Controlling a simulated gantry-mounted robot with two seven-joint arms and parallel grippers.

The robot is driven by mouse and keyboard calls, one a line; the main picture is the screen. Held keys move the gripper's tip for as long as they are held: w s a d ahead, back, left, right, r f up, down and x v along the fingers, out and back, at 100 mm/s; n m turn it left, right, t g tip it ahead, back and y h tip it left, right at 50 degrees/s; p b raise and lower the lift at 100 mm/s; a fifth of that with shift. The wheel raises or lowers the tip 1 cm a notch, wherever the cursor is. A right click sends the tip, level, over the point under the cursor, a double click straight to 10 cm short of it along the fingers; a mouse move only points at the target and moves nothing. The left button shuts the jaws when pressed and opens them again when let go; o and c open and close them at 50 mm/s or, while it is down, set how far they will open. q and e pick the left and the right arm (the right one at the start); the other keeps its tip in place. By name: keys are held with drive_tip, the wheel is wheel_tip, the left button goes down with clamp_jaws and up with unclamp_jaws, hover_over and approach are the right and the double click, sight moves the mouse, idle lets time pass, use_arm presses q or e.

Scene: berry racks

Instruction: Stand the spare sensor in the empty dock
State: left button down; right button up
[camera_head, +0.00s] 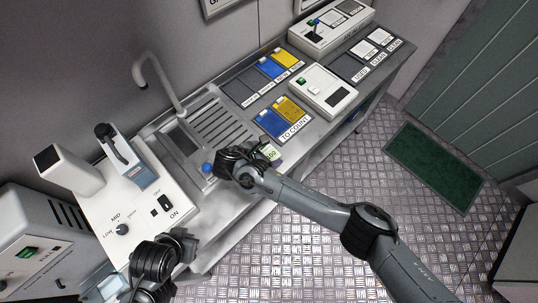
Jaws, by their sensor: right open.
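I cannot single out the spare sensor or the empty dock with certainty. A small item with a pale green label (269,152) shows just behind my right wrist, partly hidden by it. A small blue-topped piece (207,168) stands on the bench just left of my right gripper (226,166). That gripper is open over the bench's front part; its fingertips are small and dark, and I see nothing held. My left gripper (136,290) is at the lower left, mostly hidden by its own dark wrist; its jaws cannot be made out.
A white machine (145,205) with a dial and switch stands left of the sink tap (160,75). Blue and yellow pads (271,122) lie by a "TO COUNT" label. A white device (322,91) and another box (330,32) stand farther right. Floor in front is clear except a green mat (433,166).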

drive_tip(key=shift+f, duration=0.1)
drive_tip(key=c, duration=0.9)
